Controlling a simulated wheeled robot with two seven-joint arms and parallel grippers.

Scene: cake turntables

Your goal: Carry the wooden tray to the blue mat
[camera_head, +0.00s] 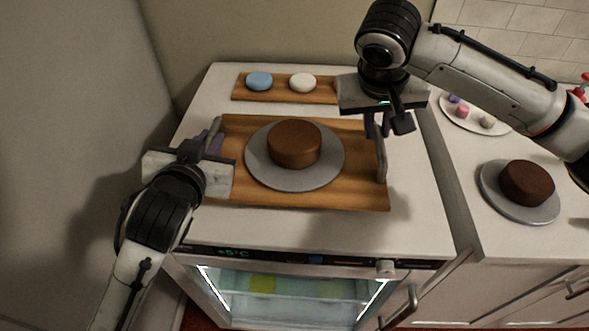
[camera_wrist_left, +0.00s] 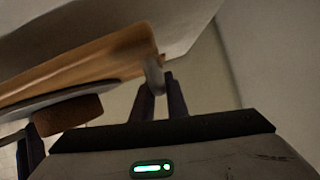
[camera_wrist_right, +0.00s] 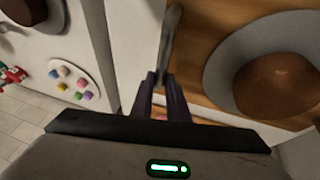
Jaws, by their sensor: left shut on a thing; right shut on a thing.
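The wooden tray (camera_head: 350,196) is over the white counter top above a small glass-fronted fridge. A grey round turntable (camera_head: 262,172) with a brown cake (camera_head: 294,145) stands on it. My left gripper (camera_head: 214,137) is shut on the tray's left handle, also seen in the left wrist view (camera_wrist_left: 160,96). My right gripper (camera_head: 377,126) is shut on the right handle (camera_wrist_right: 168,45), at its far part. I cannot tell whether the tray touches the counter. No blue mat shows in these views.
Behind the tray lies a wooden board (camera_head: 240,95) with blue, white and reddish round pieces. On the right counter stand a grey turntable with a dark cake (camera_head: 527,183) and a white plate (camera_head: 460,122) of small coloured pieces. A wall is close on the left.

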